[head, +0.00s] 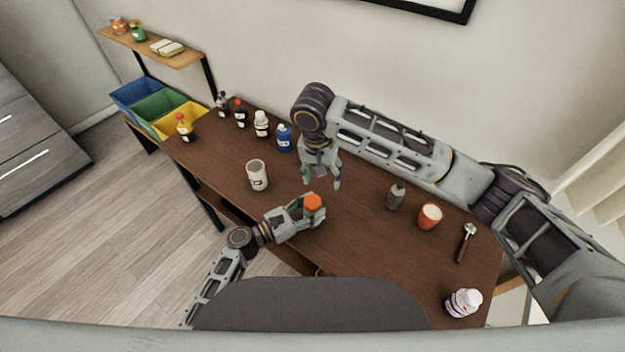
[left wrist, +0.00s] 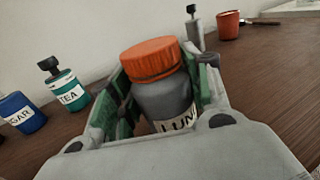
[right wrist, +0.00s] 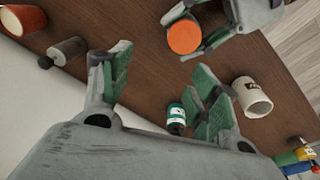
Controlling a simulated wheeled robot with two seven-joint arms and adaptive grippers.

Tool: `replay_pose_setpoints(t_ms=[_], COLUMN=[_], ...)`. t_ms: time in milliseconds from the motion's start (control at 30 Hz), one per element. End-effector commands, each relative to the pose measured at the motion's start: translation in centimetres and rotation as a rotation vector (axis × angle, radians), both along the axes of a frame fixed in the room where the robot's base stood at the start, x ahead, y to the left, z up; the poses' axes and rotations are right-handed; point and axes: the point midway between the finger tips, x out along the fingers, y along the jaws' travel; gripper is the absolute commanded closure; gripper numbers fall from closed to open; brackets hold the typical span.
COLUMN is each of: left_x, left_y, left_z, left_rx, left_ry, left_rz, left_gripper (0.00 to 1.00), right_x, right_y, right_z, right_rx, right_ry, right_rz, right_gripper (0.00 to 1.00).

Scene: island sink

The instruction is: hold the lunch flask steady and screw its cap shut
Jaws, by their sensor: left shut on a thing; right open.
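The grey lunch flask (left wrist: 165,97) with a "LUN" label stands between the green pads of my left gripper (head: 312,212), which is shut on its body. The orange cap (head: 313,202) sits on top of the flask; it also shows in the left wrist view (left wrist: 150,58) and from above in the right wrist view (right wrist: 185,37). How tightly the cap is screwed cannot be told. My right gripper (head: 322,182) is open and empty, pointing down beyond the flask and apart from the cap. In the head view most of the flask body is hidden by my left gripper.
A white container (head: 257,176) stands left of the flask. A teal tea canister (right wrist: 176,118) is near my right gripper. A grey bottle (head: 395,197), orange cup (head: 430,216), hammer-like tool (head: 467,242) and white bottle (head: 463,303) stand or lie right. Several bottles line the back left.

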Motion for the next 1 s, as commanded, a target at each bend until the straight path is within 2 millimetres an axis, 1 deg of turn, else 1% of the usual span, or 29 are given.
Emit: replay_pose_setpoints(t_ms=[33, 1000], left_x=[-0.1, -0.1], left_y=[0.0, 0.0], left_z=[-0.3, -0.3], left_rx=[0.002, 0.002], left_ry=[0.004, 0.004], left_rz=[0.000, 0.000], left_gripper=[1.00, 1.00], right_x=[-0.1, -1.5], right_y=[0.1, 1.6], right_z=[-0.1, -0.4], right_rx=[0.000, 0.025], right_ry=[0.009, 0.120], right_rz=[0.041, 0.870], right_gripper=[0.39, 0.39])
